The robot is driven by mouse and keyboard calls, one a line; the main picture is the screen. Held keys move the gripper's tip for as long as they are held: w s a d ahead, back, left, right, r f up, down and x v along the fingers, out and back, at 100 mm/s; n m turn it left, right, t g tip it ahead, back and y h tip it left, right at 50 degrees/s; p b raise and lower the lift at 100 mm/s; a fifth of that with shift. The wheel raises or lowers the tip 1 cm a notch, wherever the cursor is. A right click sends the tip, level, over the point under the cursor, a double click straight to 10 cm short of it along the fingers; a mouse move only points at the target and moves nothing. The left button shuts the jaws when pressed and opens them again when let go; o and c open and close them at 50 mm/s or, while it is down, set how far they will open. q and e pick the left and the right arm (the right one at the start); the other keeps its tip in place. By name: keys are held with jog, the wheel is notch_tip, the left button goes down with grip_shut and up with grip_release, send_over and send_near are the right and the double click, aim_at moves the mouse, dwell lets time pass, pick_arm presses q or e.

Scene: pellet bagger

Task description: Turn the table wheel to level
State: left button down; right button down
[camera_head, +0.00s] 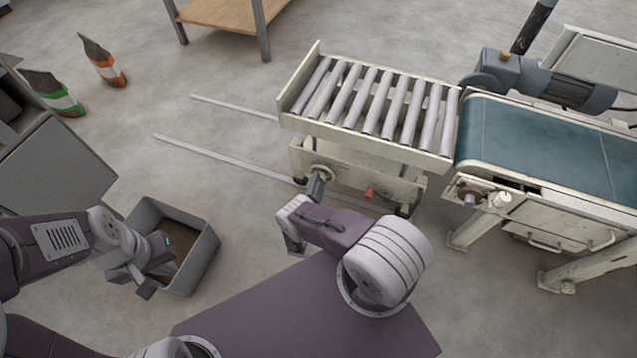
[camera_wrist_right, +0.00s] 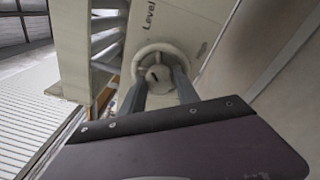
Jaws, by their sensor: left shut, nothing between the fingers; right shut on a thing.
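The roller table (camera_head: 335,128) stands in the middle of the head view, its rollers close to the belt conveyor. Its small pale wheel (camera_head: 322,172) is on the near side of its frame, and the wheel also fills the centre of the right wrist view (camera_wrist_right: 155,52). My right gripper (camera_head: 318,184) is shut on the wheel, one finger on each side of its hub in the wrist view. The word "Level" is printed beside the wheel. Whether the table top is level I cannot tell. My left gripper (camera_head: 148,278) is shut and empty over the grey bin.
The belt conveyor (camera_head: 545,145) stands to the right of the roller table. A grey open bin (camera_head: 205,250) is on the floor at the left. A red handle (camera_head: 370,192) is on the table's lower frame. Two floor rails (camera_head: 225,161) run left from the table. Two bags (camera_head: 105,65) stand far left.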

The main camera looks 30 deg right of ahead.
jog(key=shift+m, duration=0.6)
jog(key=c, duration=0.9)
grip_release()
